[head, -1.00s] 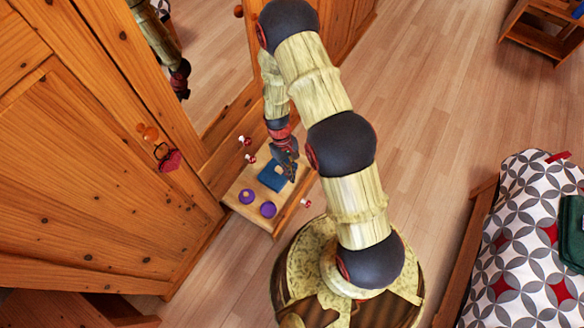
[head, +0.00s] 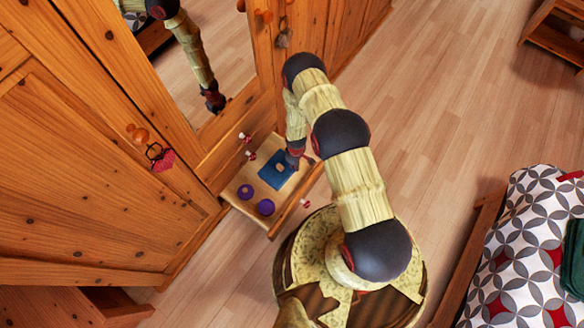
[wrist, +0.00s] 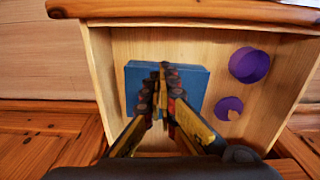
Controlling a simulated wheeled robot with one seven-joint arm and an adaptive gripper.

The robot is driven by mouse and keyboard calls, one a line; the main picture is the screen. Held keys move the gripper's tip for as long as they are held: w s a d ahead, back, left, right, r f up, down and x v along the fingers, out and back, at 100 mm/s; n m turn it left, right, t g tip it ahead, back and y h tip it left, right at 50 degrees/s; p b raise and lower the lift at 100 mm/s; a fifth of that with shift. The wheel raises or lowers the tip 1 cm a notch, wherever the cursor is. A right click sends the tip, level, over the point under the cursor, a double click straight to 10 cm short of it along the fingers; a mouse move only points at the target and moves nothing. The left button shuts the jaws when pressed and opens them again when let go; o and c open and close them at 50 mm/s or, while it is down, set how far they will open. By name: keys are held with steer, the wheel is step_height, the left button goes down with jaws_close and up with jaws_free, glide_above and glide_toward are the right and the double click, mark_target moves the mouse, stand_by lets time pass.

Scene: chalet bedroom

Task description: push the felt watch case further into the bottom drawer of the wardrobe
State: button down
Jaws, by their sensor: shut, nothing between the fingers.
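The felt watch case, a flat blue block (head: 270,176), lies inside the open bottom drawer (head: 240,197) of the wardrobe. A small tan patch shows on its top in the head view. In the wrist view the blue case (wrist: 197,84) lies on the drawer floor, left of two purple round things. My gripper (wrist: 163,72) is shut and empty, its fingertips over the middle of the case and hiding part of it. I cannot tell whether they touch it. In the head view my gripper (head: 293,160) is partly hidden by my arm, at the right edge of the case.
Two purple round things (head: 266,207) (head: 245,192) sit in the drawer beside the case. The drawer's thick wooden edge (wrist: 200,14) crosses the top of the wrist view. The wardrobe's mirror (head: 190,70) stands behind. A patterned bed (head: 520,250) is at right, with clear floor between.

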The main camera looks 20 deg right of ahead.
mark_target(289, 172)
step_height(289, 172, down, 10)
steer(key=b, duration=0.4)
steer(key=shift+s+r, duration=0.1)
steer(key=shift+r, duration=0.15)
steer(key=shift+w+a+f+b, duration=0.2)
steer(key=shift+w+a+b, duration=0.5)
steer(key=shift+w+a, duration=0.35)
steer(key=shift+w+a+r, duration=0.1)
steer(key=shift+w+a, duration=0.1)
steer(key=shift+w, duration=0.35)
steer(key=shift+w+a, duration=1.5)
steer(key=shift+w, duration=0.3)
